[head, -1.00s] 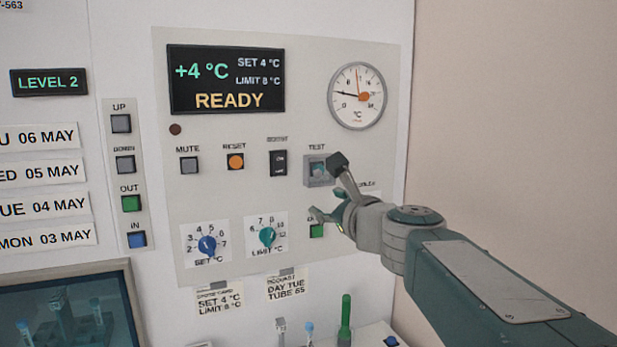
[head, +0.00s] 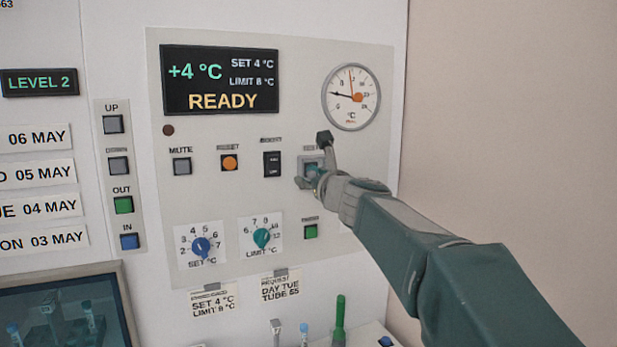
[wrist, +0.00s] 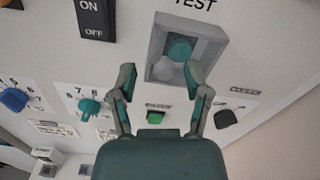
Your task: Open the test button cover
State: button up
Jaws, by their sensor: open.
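The TEST button housing is a grey square box on the panel, in the wrist view (wrist: 158,48) at the upper middle. A teal round button (wrist: 180,49) shows inside it, with a pale rounded knob (wrist: 165,70) at its lower left. I cannot make out the cover's clear surface or its hinge. My gripper (wrist: 161,75) is open, its two fingers spread at either side of the housing's lower part. In the head view, my gripper (head: 312,160) is in front of the TEST housing and partly hides it. Contact cannot be told.
The BOOST rocker switch (head: 272,164) is left of the housing, and the dial gauge (head: 351,97) is above right. A green button (head: 311,231) and the LIMIT knob (head: 262,238) are below. The display (head: 220,80) reads READY. Bare wall lies to the right.

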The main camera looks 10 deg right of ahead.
jog(key=shift+w+d, duration=0.35)
jog(key=shift+d, duration=0.05)
jog(key=shift+a, duration=0.35)
grip_shut()
jog(key=shift+d, duration=0.25)
jog(key=s+d+n+g+y, duration=0.1)
jog(key=d+n+g+y, duration=0.5)
jog(key=n+g+y, duration=0.3)
jog(key=shift+d+n+g+y, duration=0.15)
jog(key=shift+n+g+y, duration=0.45)
jog(key=shift+y, duration=1.3)
jog(key=shift+n, duration=0.3)
